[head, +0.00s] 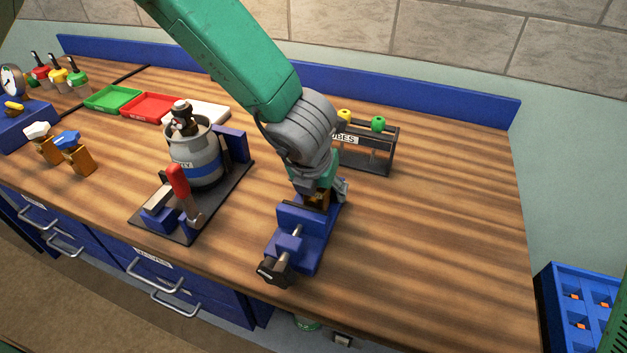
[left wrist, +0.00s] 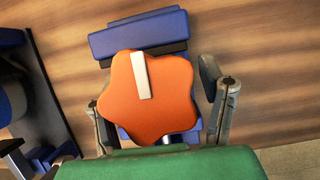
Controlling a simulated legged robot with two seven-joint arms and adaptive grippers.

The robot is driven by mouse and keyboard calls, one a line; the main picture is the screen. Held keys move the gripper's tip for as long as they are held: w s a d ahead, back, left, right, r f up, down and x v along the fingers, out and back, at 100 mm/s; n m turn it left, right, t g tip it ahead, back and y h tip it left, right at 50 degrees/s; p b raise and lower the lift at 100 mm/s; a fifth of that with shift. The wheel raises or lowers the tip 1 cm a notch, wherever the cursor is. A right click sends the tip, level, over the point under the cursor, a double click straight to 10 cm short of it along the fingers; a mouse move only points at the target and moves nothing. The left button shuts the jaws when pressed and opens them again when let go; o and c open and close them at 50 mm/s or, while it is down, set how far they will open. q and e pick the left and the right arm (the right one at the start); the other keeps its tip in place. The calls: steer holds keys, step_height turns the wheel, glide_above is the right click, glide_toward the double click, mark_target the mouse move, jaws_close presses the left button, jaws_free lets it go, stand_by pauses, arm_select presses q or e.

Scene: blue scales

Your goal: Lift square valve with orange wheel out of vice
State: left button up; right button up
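The orange wheel (left wrist: 160,105) of the square valve fills the middle of the left wrist view, with a pale bar on its face. The blue vice (head: 290,243) stands near the front edge of the bench; the valve sits at its jaws, mostly hidden in the head view by my left gripper (head: 327,188). The vice also shows behind the wheel in the left wrist view (left wrist: 140,38). My left gripper (left wrist: 163,112) is over the vice, fingers spread on both sides of the wheel. A gap shows at the right finger; the left finger is close to the rim. My right gripper is out of view.
A grey canister (head: 196,158) stands in a clamp fixture left of the vice. A dark rack (head: 373,160) with yellow and green knobs is behind my gripper. Green (head: 112,97) and red (head: 150,106) trays lie at the back left. The bench's right side is clear.

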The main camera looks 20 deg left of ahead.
arm_select(q)
steer(key=shift+d+f, duration=0.1)
steer(key=shift+d, duration=0.2)
steer(key=shift+a, duration=0.15)
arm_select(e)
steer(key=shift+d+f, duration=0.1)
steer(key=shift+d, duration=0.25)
arm_select(q)
steer(key=shift+a, duration=0.45)
steer(key=c, duration=1.1)
steer(key=shift+a, duration=0.25)
jaws_close()
steer(key=shift+s+d, duration=0.2)
steer(key=shift+d, duration=0.35)
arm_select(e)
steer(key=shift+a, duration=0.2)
